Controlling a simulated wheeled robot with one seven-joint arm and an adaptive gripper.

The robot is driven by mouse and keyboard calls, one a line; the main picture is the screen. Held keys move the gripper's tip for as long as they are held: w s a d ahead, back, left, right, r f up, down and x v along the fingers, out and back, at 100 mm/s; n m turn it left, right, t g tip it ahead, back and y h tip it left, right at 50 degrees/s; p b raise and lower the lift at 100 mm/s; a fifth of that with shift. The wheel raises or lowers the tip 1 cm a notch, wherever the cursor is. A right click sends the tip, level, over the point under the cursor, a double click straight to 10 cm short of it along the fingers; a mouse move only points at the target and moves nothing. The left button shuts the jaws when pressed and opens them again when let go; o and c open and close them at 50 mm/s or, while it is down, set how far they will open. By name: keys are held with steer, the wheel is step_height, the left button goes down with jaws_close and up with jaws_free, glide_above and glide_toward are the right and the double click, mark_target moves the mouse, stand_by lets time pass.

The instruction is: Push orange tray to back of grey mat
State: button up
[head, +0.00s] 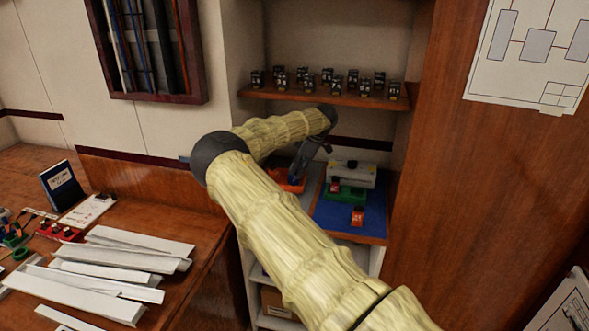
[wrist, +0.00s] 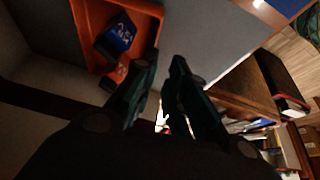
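The orange tray (head: 291,187) lies on the shelf, partly hidden behind my arm in the head view. In the wrist view the orange tray (wrist: 86,28) is at the upper left, with a dark blue box (wrist: 117,36) inside it. The grey mat (wrist: 205,35) shows beside the tray in the wrist view; in the head view only a narrow strip shows. My gripper (head: 300,178) reaches down beside the tray. In the wrist view my gripper (wrist: 163,62) has its fingers a little apart with nothing between them. The left finger overlaps the tray's edge; I cannot tell if they touch.
A blue mat (head: 333,217) lies right of the grey strip, holding a green tray (head: 346,194), a white case (head: 352,174) and a red-orange block (head: 357,217). A shelf above (head: 320,95) carries several small dark devices. Shelf walls close in on both sides.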

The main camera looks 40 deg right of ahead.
mark_target(288, 184)
steer(key=w+f, duration=0.1)
steer(key=f, duration=0.1)
steer(key=w+f+p, duration=0.1)
steer(key=f, duration=0.1)
steer(key=w+a+f, duration=0.1)
steer(key=f, duration=0.1)
steer(key=shift+w+f, duration=0.15)
steer(key=shift+w, duration=0.2)
steer(key=shift+w+a+f+p, duration=0.15)
steer(key=shift+f+p, duration=0.15)
steer(key=shift+f, duration=0.05)
steer(key=shift+a+f, duration=0.15)
steer(key=shift+s+a, duration=0.1)
steer(key=shift+s, duration=0.4)
steer(key=shift+w+f, duration=0.5)
steer(key=shift+s+r, duration=0.25)
steer(key=shift+r, duration=0.05)
jaws_close()
steer(key=shift+w+f, duration=0.1)
